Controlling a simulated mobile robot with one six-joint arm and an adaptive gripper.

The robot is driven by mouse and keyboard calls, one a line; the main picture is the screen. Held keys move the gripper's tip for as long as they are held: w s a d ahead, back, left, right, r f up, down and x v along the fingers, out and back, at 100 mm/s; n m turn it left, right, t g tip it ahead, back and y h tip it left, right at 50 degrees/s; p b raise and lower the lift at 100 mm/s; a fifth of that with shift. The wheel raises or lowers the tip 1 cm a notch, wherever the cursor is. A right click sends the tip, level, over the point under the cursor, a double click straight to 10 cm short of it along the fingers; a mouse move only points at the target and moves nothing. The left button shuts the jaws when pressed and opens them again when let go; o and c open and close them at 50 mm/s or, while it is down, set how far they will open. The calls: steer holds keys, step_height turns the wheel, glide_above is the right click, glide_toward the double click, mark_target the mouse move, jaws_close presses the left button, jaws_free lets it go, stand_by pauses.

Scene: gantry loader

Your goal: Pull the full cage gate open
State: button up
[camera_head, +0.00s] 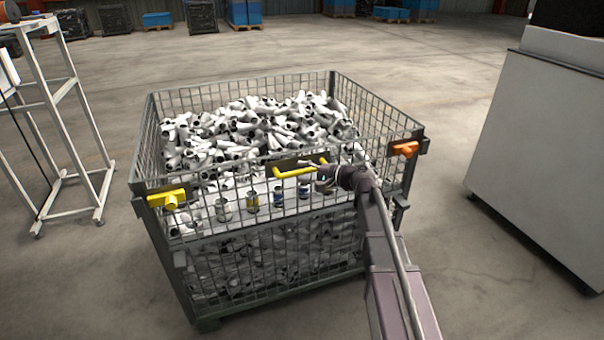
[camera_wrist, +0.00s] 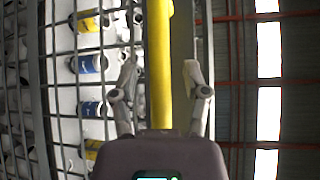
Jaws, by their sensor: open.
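The full cage (camera_head: 146,170) is a wire mesh cage heaped with white pipe-like parts. Its front gate (camera_head: 235,190) stands upright, level with the front side. A yellow handle (camera_head: 300,169) sits at the middle of the gate's top edge. A yellow latch (camera_head: 168,200) is on the left front corner and an orange latch (camera_head: 404,149) on the right one. My gripper (camera_head: 323,178) is at the handle's right end. In the wrist view, the yellow handle bar (camera_wrist: 160,60) runs between the open fingers of my gripper (camera_wrist: 163,80), with gaps on both sides.
Several small labelled cans (camera_head: 252,201) show behind the gate mesh. A white frame stand (camera_head: 50,100) is at the left and a large grey cabinet (camera_head: 540,150) at the right. The floor in front of the cage is clear apart from my arm.

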steer(key=shift+w+a, duration=0.1)
steer(key=shift+a, duration=0.2)
jaws_close()
steer(key=shift+d+f, duration=0.1)
steer(key=shift+d, duration=0.1)
